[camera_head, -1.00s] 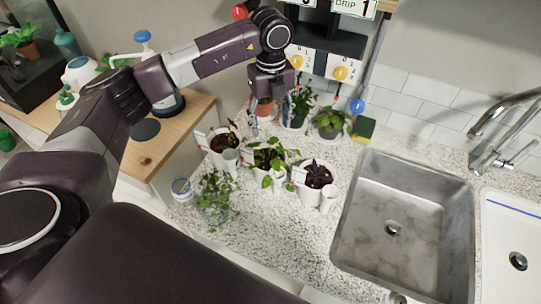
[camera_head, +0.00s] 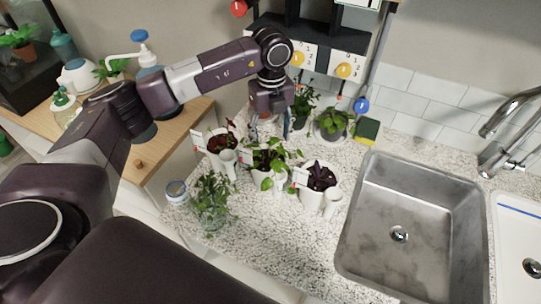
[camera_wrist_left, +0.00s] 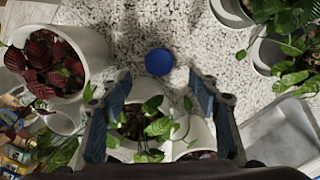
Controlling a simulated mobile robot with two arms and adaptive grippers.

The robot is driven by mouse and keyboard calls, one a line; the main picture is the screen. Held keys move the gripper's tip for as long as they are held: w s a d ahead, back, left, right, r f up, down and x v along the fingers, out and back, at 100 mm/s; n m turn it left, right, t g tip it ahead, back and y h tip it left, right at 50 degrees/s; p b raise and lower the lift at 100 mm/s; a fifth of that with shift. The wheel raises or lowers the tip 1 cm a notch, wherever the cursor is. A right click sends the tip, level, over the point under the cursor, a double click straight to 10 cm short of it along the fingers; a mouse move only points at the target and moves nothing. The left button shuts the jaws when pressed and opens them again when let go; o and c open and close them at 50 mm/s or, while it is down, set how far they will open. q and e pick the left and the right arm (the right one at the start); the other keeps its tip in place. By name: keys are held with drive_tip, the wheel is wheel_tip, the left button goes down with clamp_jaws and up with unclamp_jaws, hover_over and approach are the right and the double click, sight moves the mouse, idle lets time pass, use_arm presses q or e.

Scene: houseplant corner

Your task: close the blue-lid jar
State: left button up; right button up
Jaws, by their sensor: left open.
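A round blue lid (camera_wrist_left: 159,61) lies on the speckled counter in the left wrist view, just beyond and between my fingertips. In the head view I cannot make it out behind the gripper and plants. A small jar with a blue band (camera_head: 176,192) stands near the counter's left edge in the head view; it seems to have no lid on it. My left gripper (camera_head: 269,128) points down over the back of the counter among the pots. In the left wrist view its two blue fingers (camera_wrist_left: 160,80) are spread apart with nothing held. My right gripper is not shown.
Several potted plants crowd the counter, including a red-leaved plant (camera_head: 221,142), a purple one (camera_head: 319,177) and a trailing one (camera_head: 211,197). A steel sink (camera_head: 400,234) is at the right. Bare counter shows in front of the pots.

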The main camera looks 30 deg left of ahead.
use_arm(q)
drive_tip(key=shift+f, duration=0.75)
drive_tip(key=shift+s+f+p, duration=0.1)
drive_tip(key=shift+f+p, duration=0.3)
drive_tip(key=shift+p, duration=0.15)
wheel_tip(320, 180, down, 4)
drive_tip(key=shift+a+r+p, duration=0.1)
drive_tip(key=shift+r+p, duration=0.1)
drive_tip(key=shift+p, duration=0.65)
drive_tip(key=shift+f, duration=0.45)
drive_tip(key=c, duration=0.8)
